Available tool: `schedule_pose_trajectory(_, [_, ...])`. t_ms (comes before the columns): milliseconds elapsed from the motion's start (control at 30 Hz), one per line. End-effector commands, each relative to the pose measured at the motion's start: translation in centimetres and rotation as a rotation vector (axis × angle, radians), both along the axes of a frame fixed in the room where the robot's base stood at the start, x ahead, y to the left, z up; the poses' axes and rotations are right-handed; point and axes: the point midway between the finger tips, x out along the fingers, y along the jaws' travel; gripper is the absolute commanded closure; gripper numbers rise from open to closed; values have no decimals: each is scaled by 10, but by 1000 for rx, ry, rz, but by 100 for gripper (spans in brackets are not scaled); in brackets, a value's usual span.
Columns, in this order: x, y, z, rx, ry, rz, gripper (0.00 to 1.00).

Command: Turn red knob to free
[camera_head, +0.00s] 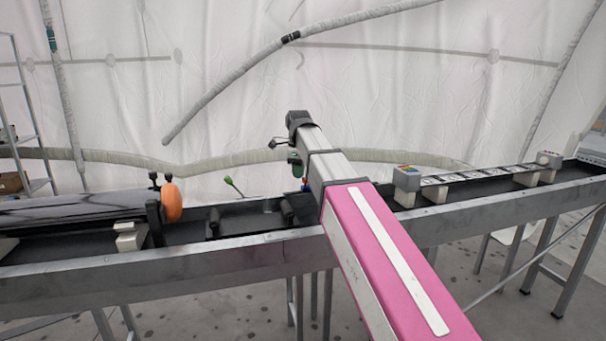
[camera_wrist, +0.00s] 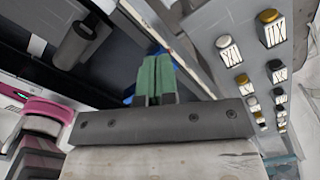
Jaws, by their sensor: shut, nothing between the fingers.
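A small red piece (camera_head: 304,181) with blue by it shows just left of my arm in the head view, above the trough. It may be the red knob, but it is too small to tell. My gripper (camera_head: 294,157) has green fingers and hangs above and slightly left of this piece. In the wrist view my gripper (camera_wrist: 157,62) is shut and empty, with its green fingers side by side. A blue part (camera_wrist: 183,77) shows behind the fingers there. No red knob is seen in the wrist view, and the fingers and mount hide part of that area.
A metal trough table (camera_head: 270,254) runs across the view. On it are an orange disc (camera_head: 172,203), a green-tipped lever (camera_head: 229,181) and a grey box with coloured buttons (camera_head: 407,179).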

Motion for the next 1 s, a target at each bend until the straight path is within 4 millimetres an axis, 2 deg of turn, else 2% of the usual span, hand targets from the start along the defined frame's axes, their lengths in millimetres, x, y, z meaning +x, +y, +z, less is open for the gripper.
schedule_pose_trajectory(33, [-17, -4, -16, -4, 34, -3, 100])
schedule_pose_trajectory(533, [-14, 4, -14, -4, 34, -3, 100])
schedule_pose_trajectory(667, [-13, 4, -5, -3, 33, -3, 100])
schedule_pose_trajectory(1000, [-5, 6, 34, -5, 25, -2, 100])
